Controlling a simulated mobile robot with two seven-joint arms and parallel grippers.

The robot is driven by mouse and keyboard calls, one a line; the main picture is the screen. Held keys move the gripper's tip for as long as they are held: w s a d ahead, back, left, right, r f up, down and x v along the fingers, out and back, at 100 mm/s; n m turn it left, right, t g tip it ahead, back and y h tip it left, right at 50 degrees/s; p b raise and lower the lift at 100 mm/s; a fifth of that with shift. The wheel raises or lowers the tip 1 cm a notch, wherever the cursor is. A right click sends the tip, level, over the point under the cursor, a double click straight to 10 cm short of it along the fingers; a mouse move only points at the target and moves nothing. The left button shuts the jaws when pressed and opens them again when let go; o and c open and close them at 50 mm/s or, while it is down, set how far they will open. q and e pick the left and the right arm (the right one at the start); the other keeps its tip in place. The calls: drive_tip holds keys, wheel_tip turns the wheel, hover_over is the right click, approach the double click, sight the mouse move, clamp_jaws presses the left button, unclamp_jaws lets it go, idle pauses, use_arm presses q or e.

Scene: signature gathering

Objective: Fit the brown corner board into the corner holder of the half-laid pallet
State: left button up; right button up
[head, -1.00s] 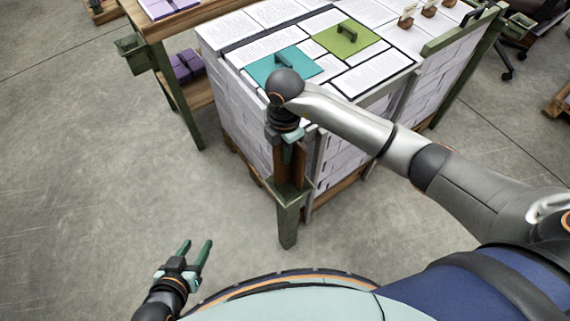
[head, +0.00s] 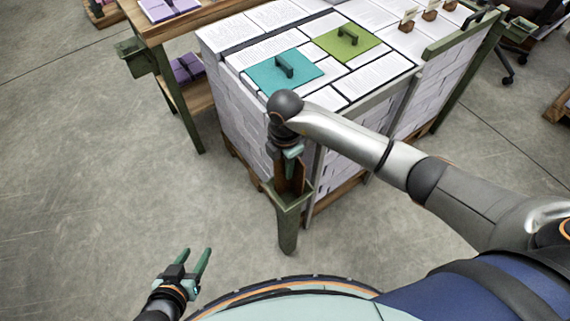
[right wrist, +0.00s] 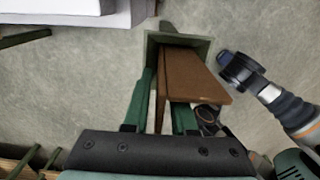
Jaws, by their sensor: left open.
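The brown corner board (head: 291,176) is upright at the pallet's near corner, its lower end inside the mouth of the green corner holder (head: 288,228). My right gripper (head: 290,152) is shut on the board's upper part, above the holder. In the right wrist view, the brown board (right wrist: 193,76) runs from between the green fingers (right wrist: 163,108) to the holder's square rim (right wrist: 205,43). How deep the board sits is hidden. The half-laid pallet (head: 245,125) of paper stacks stands right behind the holder. My left gripper (head: 198,262) is open and empty, low at the left.
A teal pad (head: 300,78) and a green pad (head: 335,43), both with handles, lie on the stack. A wooden table (head: 170,24) with purple bundles stands at the back left. The floor (head: 90,200) at the left is clear.

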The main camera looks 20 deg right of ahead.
drive_tip(key=shift+o, duration=0.8)
drive_tip(key=shift+r, duration=0.1)
